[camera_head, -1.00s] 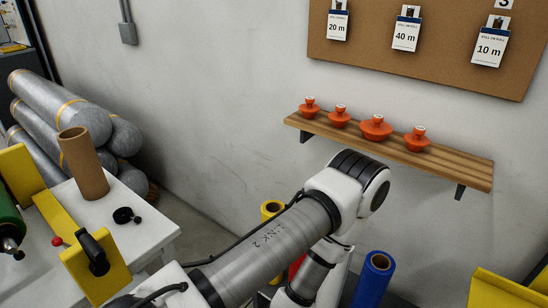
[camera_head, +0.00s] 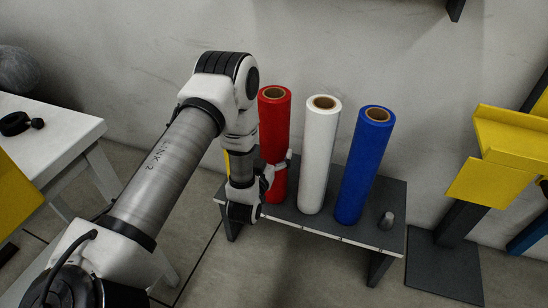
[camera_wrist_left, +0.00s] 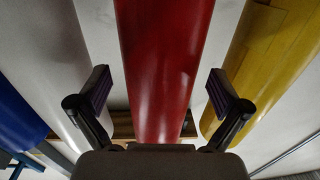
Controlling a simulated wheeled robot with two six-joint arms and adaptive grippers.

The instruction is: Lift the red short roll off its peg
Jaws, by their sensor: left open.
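The red roll (camera_head: 275,118) stands upright on a dark low stand (camera_head: 330,232), with a brown core showing at its top. My left gripper (camera_head: 277,172) is at the roll's lower part. In the left wrist view the red roll (camera_wrist_left: 165,60) stands between the two spread fingers of my left gripper (camera_wrist_left: 158,88), with a visible gap on each side. The gripper is open and holds nothing. The peg under the red roll is hidden. My right gripper is not in view.
A white roll (camera_head: 318,155) and a blue roll (camera_head: 365,165) stand to the right of the red one. A yellow roll (camera_wrist_left: 275,60) stands close on its other side, mostly hidden by my arm in the head view. A bare grey peg (camera_head: 387,219) is at the stand's right end.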

